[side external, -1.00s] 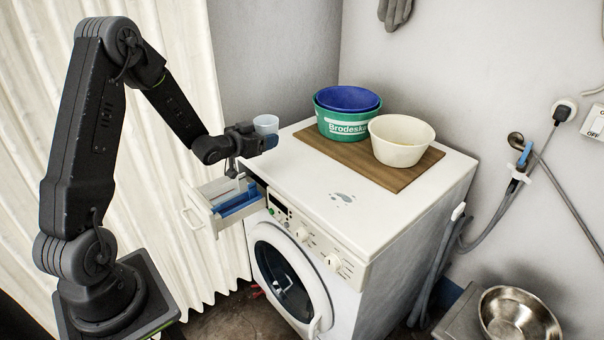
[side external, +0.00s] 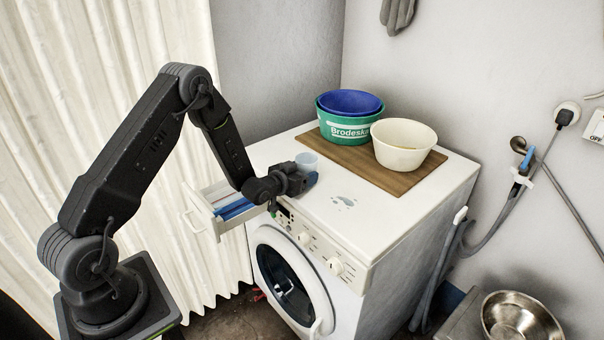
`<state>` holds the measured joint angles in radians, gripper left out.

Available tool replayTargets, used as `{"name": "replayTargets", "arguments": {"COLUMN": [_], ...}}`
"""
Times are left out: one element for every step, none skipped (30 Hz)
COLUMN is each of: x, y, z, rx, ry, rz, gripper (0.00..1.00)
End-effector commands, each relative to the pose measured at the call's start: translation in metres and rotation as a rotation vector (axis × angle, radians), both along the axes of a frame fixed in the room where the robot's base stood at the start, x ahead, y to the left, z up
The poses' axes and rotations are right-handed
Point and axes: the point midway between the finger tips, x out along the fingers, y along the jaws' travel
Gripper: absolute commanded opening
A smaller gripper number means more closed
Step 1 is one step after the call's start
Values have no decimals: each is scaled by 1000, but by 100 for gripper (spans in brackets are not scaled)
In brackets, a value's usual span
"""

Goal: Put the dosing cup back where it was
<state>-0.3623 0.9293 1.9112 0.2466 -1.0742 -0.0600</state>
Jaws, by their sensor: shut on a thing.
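The dosing cup (side external: 307,160) is a small, pale blue translucent cup. It is upright over the left part of the washing machine's white top (side external: 375,215), left of the wooden board. My gripper (side external: 308,178) is shut on the cup at its near side; the fingertips partly hide its lower part. I cannot tell whether the cup's base touches the top. A bluish wet spill (side external: 343,201) lies on the top just to the right of my gripper.
The detergent drawer (side external: 213,215) is pulled out at the machine's left front, with blue compartments. A wooden board (side external: 415,178) carries a green tub (side external: 340,122) with a blue bowl (side external: 350,101) in it, and a cream bowl (side external: 403,148). The front right of the top is clear.

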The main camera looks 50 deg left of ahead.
Motion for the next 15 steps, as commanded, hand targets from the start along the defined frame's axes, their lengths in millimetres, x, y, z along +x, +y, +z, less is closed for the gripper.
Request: {"name": "replayTargets", "arguments": {"x": [0,0,0,0,0,0,0,0,0,0,0,0,0,0,0], "y": [0,0,0,0,0,0,0,0,0,0,0,0,0,0,0], "z": [0,0,0,0,0,0,0,-1,-2,-3,-3,-3,-3,-3,-3], "rx": [0,0,0,0,0,0,0,0,0,0,0,0,0,0,0], "ry": [-1,-1,-1,-1,-1,-1,-1,0,0,1,1,0,0,0,0], "rz": [1,1,0,0,0,0,0,0,0,0,0,0,0,0,0], "gripper": [44,44,44,44,44,44,44,44,44,44,71,75,78,80,84]}}
